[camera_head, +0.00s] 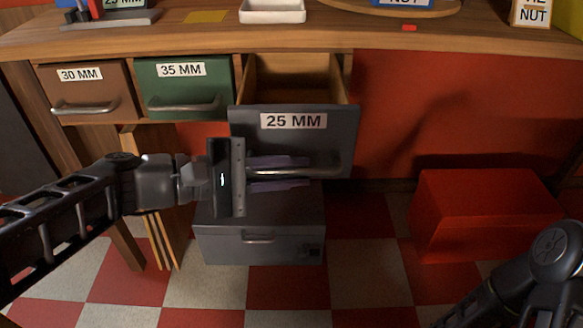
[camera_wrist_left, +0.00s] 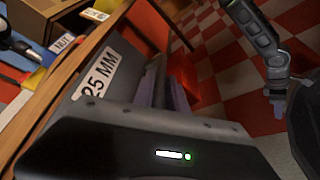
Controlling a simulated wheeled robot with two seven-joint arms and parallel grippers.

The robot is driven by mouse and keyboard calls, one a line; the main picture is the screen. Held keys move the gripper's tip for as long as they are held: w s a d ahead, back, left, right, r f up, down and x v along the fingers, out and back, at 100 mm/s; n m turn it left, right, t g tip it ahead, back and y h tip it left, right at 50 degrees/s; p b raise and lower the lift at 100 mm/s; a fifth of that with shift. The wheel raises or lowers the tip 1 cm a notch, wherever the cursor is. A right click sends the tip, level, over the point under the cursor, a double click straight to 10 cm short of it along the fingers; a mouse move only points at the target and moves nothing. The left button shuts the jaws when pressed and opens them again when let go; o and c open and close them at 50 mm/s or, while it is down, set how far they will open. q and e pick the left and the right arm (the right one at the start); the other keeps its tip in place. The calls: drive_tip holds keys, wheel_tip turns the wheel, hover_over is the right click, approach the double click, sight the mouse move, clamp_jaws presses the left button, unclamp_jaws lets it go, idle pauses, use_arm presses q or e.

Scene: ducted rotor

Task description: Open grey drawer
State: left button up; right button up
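The grey drawer (camera_head: 293,130), labelled 25 MM, is pulled out from under the workbench, and its wooden inside shows behind the front. Its bar handle (camera_head: 338,171) runs across the lower part of the front. My left gripper (camera_head: 283,173) is at the handle, with one finger above the bar and one below, closed in around it. The left wrist view shows the drawer front (camera_wrist_left: 122,80) close up, with the fingers (camera_wrist_left: 165,88) beside it; the grip itself is partly hidden. My right arm shows at the lower right, but its fingers cannot be made out.
A brown drawer (camera_head: 88,90) and a green drawer (camera_head: 185,88) are shut to the left. A grey metal box (camera_head: 260,245) stands on the floor below the grey drawer. A red box (camera_head: 485,215) stands at the right. The floor between the boxes is clear.

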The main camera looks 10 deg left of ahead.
use_arm(q)
drive_tip(key=o, duration=0.3)
drive_tip(key=shift+s+a+r, duration=0.2)
drive_tip(key=shift+a+r, duration=0.05)
drive_tip(key=shift+a, duration=0.15)
drive_tip(key=p+v, duration=0.2)
drive_tip(key=v, duration=0.4)
drive_tip(key=shift+s, duration=0.1)
drive_tip(key=shift+s+a, duration=0.2)
drive_tip(key=shift+a, duration=0.15)
